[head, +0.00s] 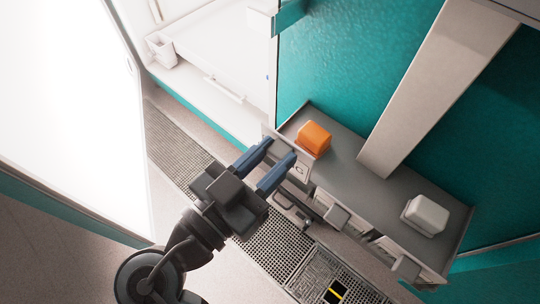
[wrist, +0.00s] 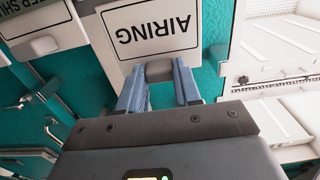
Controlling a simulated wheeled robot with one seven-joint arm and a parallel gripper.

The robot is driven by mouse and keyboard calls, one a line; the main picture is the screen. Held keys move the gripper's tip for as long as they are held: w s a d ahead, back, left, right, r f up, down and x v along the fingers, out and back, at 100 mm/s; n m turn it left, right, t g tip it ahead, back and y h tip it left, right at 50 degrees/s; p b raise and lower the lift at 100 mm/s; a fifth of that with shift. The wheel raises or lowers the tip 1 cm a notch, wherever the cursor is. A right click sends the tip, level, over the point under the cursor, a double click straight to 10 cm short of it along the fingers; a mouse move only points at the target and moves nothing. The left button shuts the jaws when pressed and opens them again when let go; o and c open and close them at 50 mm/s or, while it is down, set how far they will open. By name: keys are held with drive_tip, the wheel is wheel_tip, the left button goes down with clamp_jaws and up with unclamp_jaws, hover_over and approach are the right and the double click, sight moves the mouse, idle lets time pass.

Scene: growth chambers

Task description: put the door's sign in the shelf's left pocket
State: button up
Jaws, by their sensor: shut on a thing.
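My gripper (head: 280,155) is shut on the grey tab (wrist: 160,70) of a white sign reading AIRING (wrist: 155,32), upside down in the wrist view. The blue fingers lie on either side of the tab. In the head view the fingers reach the left end of the grey shelf (head: 372,188), and a white marked piece, probably the sign (head: 300,170), shows beside the right finger. The left pocket is hidden behind the gripper and sign. I cannot tell whether the sign is inside it.
An orange block (head: 314,138) and a white block (head: 426,215) stand on the shelf. Other tabs (head: 336,215) stick out along its front, and a second sign (wrist: 35,15) ending in SHUT hangs beside. A bright white door panel (head: 75,100) stands at left. Grated floor lies below.

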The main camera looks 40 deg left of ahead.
drive_tip(key=shift+f+b, duration=2.45)
drive_tip(key=shift+b, duration=0.8)
idle(1.7)
drive_tip(key=o, duration=1.2)
drive_tip(key=shift+c, duration=0.2)
drive_tip(key=s, duration=0.7)
drive_tip(key=shift+s+a+b, duration=0.25)
drive_tip(key=shift+a+b, duration=0.05)
drive_tip(key=shift+b, duration=0.15)
idle(0.5)
